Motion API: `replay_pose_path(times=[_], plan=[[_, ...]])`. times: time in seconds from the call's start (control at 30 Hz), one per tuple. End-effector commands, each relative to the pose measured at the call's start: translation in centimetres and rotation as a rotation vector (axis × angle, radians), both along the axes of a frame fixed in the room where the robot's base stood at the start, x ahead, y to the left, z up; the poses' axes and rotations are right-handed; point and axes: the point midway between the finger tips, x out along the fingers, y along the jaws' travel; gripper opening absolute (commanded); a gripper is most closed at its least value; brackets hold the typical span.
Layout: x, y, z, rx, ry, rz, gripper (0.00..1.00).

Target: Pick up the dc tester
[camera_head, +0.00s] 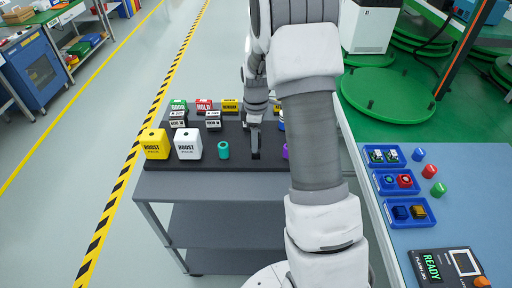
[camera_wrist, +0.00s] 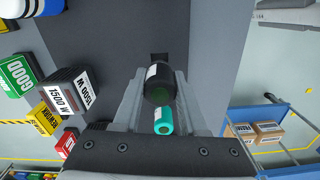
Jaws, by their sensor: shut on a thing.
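My gripper (camera_wrist: 158,100) is shut on a black cylinder (camera_wrist: 158,78) with a pale label and a dark green end, which I take to be the dc tester, though no readable name shows. In the head view my gripper (camera_head: 255,145) is low over the dark top of the grey cart (camera_head: 160,183); the held thing is hard to make out there. Whether it still touches the top cannot be told. A teal cylinder (camera_head: 223,150) stands just left of my gripper; it also shows beyond the black cylinder in the wrist view (camera_wrist: 163,122).
A white block (camera_head: 188,144) and yellow block (camera_head: 156,144) marked BOOST stand at left. Behind are labelled weights (camera_head: 213,120) and green, red and yellow blocks. A purple thing (camera_head: 286,151) is partly hidden by my arm. A blue bench (camera_head: 455,185) with trays stands right.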

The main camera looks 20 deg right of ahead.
Motion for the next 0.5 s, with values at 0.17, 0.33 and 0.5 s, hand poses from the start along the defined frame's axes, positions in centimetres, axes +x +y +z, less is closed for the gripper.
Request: replay_pose_path(times=[0.17,0.33,0.5], plan=[[3.5,2.5,2.4,-0.001,-0.005,0.004,0.00],[6.3,4.6,4.6,0.000,-0.004,0.003,0.00],[8.2,5.9,6.0,-0.001,-0.002,0.001,0.00]])
